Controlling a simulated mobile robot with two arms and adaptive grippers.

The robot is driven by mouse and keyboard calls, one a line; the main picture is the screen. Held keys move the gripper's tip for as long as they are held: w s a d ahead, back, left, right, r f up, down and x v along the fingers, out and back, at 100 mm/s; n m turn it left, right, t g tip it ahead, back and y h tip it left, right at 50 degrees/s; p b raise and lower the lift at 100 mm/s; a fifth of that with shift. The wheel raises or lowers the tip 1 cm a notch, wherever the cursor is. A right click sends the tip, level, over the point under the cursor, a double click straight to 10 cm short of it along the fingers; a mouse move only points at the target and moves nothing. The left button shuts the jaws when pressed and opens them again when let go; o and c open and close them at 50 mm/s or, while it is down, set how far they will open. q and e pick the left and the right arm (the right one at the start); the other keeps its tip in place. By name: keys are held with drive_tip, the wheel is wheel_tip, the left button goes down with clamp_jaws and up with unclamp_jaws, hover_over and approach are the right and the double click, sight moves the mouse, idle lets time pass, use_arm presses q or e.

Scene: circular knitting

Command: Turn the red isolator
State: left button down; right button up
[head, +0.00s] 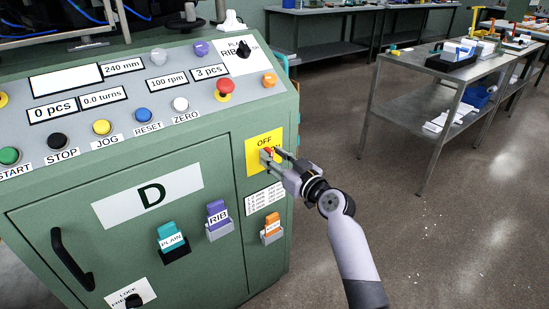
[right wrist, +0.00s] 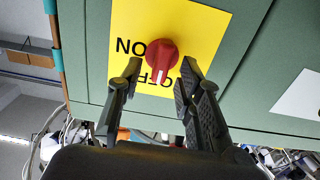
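The red isolator (right wrist: 162,56) is a round red knob with a white mark on a yellow plate (right wrist: 205,25) labelled ON and OFF. The right wrist view shows the plate upside down, with the white mark pointing toward OFF. In the head view the plate (head: 252,150) is on the green machine's front, and the knob is largely hidden by my gripper. My right gripper (right wrist: 158,76) is open, with one finger on each side of the knob. Gaps show between fingers and knob; I cannot tell if the tips reach around it. My left gripper is not in view.
The green machine (head: 225,150) carries a control panel (head: 130,85) with several buttons, including a red one (head: 225,88). Below the plate are a label (head: 264,199) and an orange tag holder (head: 272,228). Open floor (head: 440,240) lies to the right, with metal workbenches (head: 410,75) behind.

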drive_tip(key=shift+c, duration=0.4)
clamp_jaws()
